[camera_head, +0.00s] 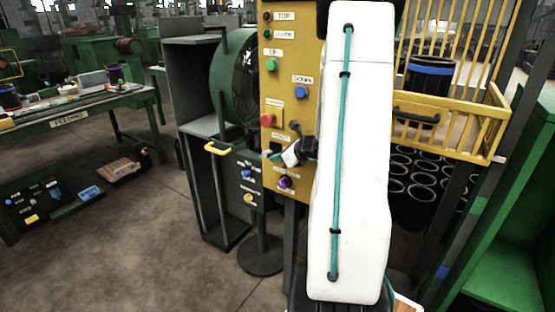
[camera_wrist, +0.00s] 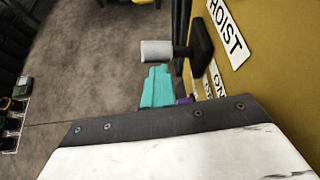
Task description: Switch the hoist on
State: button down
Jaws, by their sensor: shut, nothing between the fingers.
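The yellow control panel (camera_head: 310,30) stands upright in the middle of the head view. In the wrist view, the HOIST label (camera_wrist: 228,35) is on its face, beside a black switch mount (camera_wrist: 200,45) with a pale grey cylindrical handle (camera_wrist: 158,50). A second label (camera_wrist: 216,82), partly hidden, seems to read ON. My gripper, with teal fingers (camera_wrist: 158,88), is shut and empty just below the handle in that view. I cannot tell whether they touch.
Nearby on the panel are a red button (camera_head: 267,120), a green button (camera_head: 272,65), a blue button (camera_head: 301,92) and a purple knob (camera_head: 285,182). A green box (camera_head: 246,185) with a yellow handle adjoins at left. A yellow basket (camera_head: 460,140) stands at right.

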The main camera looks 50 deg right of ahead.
jog(key=shift+w+r, duration=0.1)
jog(key=shift+r, duration=0.85)
jog(key=v, duration=0.8)
jog(key=shift+f, duration=0.2)
